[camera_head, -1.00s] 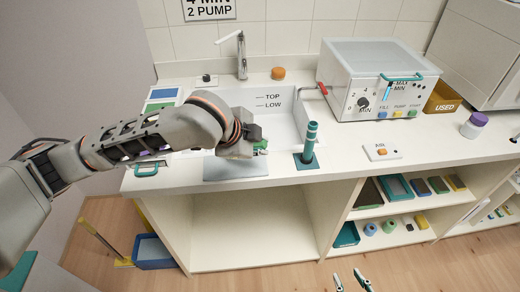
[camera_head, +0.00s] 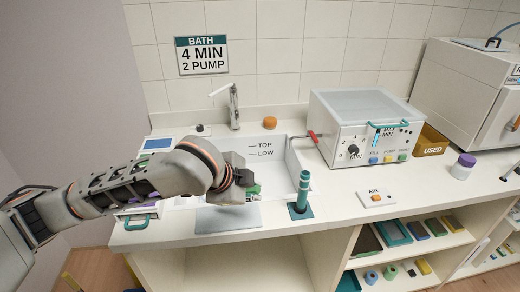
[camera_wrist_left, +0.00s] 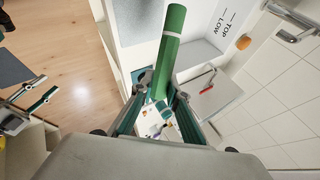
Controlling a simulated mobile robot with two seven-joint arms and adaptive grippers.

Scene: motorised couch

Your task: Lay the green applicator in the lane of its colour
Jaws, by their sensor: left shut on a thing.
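My left gripper (camera_head: 248,186) is shut on the green applicator, just above the counter at the sink's front edge. In the head view only a small green part of the applicator (camera_head: 253,190) shows beside the fingers. In the left wrist view the green applicator (camera_wrist_left: 171,40), with pale bands, sticks out from between the teal fingers of my left gripper (camera_wrist_left: 160,100). My right gripper (camera_wrist_left: 33,94) shows at the left of the wrist view, its two fingers apart and empty. I cannot make out the coloured lanes in either view.
A teal banded cylinder (camera_head: 303,187) stands upright right of my left gripper. A grey mat (camera_head: 228,218) lies below the gripper. The sink (camera_head: 272,172), tap (camera_head: 233,105) and bath unit (camera_head: 360,128) are behind. The counter's right part has free room around the AIR button (camera_head: 376,198).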

